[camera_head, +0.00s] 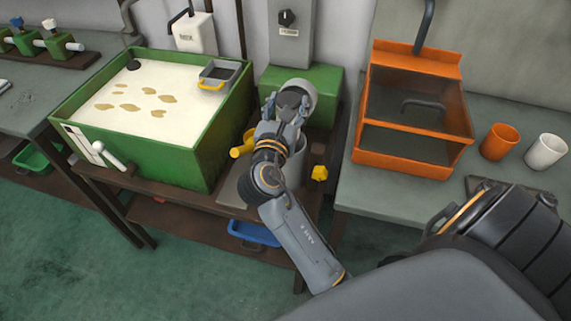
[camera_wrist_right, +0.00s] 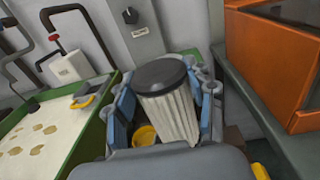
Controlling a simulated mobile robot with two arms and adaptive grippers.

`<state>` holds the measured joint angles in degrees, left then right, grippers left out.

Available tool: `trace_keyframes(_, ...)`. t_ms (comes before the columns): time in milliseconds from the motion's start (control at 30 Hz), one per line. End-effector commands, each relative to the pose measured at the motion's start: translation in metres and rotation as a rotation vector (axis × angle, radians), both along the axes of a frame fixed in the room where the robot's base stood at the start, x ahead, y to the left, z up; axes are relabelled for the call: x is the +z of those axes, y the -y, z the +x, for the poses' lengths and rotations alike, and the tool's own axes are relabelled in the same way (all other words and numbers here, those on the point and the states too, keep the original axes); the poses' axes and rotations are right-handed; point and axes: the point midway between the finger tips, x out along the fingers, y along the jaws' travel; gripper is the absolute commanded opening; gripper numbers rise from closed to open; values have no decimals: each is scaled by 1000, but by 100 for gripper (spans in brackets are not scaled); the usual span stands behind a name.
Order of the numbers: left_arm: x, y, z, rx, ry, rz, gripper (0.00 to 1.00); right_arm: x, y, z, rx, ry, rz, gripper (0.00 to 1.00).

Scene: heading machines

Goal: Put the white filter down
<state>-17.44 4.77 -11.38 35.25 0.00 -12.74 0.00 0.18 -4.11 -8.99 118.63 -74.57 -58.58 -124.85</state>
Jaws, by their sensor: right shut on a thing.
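The white filter (camera_wrist_right: 176,112) is a pleated cylinder with a dark round end cap, seen close in the right wrist view. My right gripper (camera_wrist_right: 165,95) is shut on it, with blue-padded fingers on both sides. In the head view the right gripper (camera_head: 284,114) is over the middle bench, in front of the green machine block. A pale rounded end of the filter (camera_head: 304,88) shows there beyond the fingers; the gripper hides the rest. My left gripper is not in view.
A green tank (camera_head: 190,152) of pale liquid stands left of the gripper. A grey cylindrical housing (camera_head: 293,170) with yellow fittings is below the arm. An orange open-fronted box (camera_head: 417,165), an orange cup (camera_head: 499,142) and a white cup (camera_head: 545,151) stand on the right bench.

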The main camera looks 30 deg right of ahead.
Motion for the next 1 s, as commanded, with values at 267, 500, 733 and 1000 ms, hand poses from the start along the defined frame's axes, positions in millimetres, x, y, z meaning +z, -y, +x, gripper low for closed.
trace_keyframes(267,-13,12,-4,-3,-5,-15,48,-35,3,10,-57,-3,-5,20)
trace_keyframes(500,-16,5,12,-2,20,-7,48,-65,3,10,-54,2,-3,20)
trace_keyframes(733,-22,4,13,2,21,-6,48,-96,3,10,-54,-1,-5,20)
trace_keyframes(1000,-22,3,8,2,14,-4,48,-102,3,10,-54,3,-2,20)
